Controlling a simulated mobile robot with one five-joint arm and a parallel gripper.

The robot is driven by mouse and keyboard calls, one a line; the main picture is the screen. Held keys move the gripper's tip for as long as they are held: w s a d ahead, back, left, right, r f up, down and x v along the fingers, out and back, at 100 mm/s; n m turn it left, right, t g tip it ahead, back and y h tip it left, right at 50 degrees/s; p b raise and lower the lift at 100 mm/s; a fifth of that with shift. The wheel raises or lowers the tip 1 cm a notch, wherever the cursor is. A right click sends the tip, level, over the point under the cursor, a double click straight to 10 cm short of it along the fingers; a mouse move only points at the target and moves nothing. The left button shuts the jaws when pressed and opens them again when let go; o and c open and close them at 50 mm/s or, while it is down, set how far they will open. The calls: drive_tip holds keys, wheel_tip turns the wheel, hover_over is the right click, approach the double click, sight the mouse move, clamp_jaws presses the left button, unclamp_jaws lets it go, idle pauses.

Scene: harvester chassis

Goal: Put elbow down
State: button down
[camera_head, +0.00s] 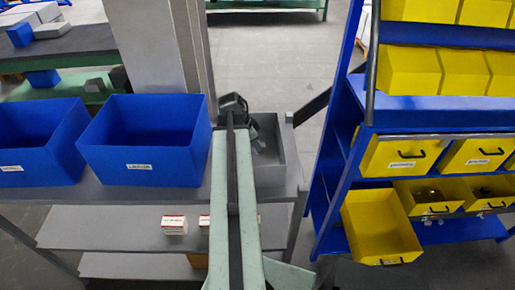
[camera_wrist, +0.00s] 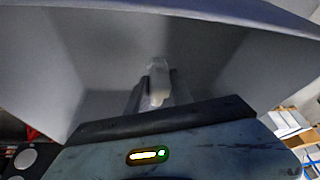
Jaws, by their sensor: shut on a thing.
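My gripper (camera_wrist: 160,92) is shut on a small pale piece, likely the elbow (camera_wrist: 157,76), in the wrist view. Only part of the piece shows between the dark fingers, so its full shape cannot be told. Grey sloping walls of a bin (camera_wrist: 215,65) surround the fingers in that view. In the head view my arm reaches to the shelf top, with the gripper (camera_head: 236,103) beside or over an open grey bin (camera_head: 276,172). My arm partly hides this bin, and the elbow cannot be made out there.
Two blue bins (camera_head: 145,158) stand left on the grey shelf top (camera_head: 130,195). Small white-red boxes (camera_head: 174,225) sit on the shelf below. A blue rack (camera_head: 328,180) with yellow drawers (camera_head: 382,225) stands to the right, one pulled out. A grey pillar (camera_head: 145,45) rises behind.

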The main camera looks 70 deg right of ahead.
drive_tip(key=shift+f+b, duration=0.55)
drive_tip(key=shift+b, duration=0.05)
drive_tip(key=c, duration=1.1)
unclamp_jaws()
drive_tip(key=shift+r, duration=0.1)
drive_tip(key=shift+r+p, duration=0.25)
drive_tip(key=shift+p, duration=0.15)
drive_tip(key=p+v, duration=1.1)
drive_tip(key=v, duration=0.1)
drive_tip(key=shift+r+p, duration=0.3)
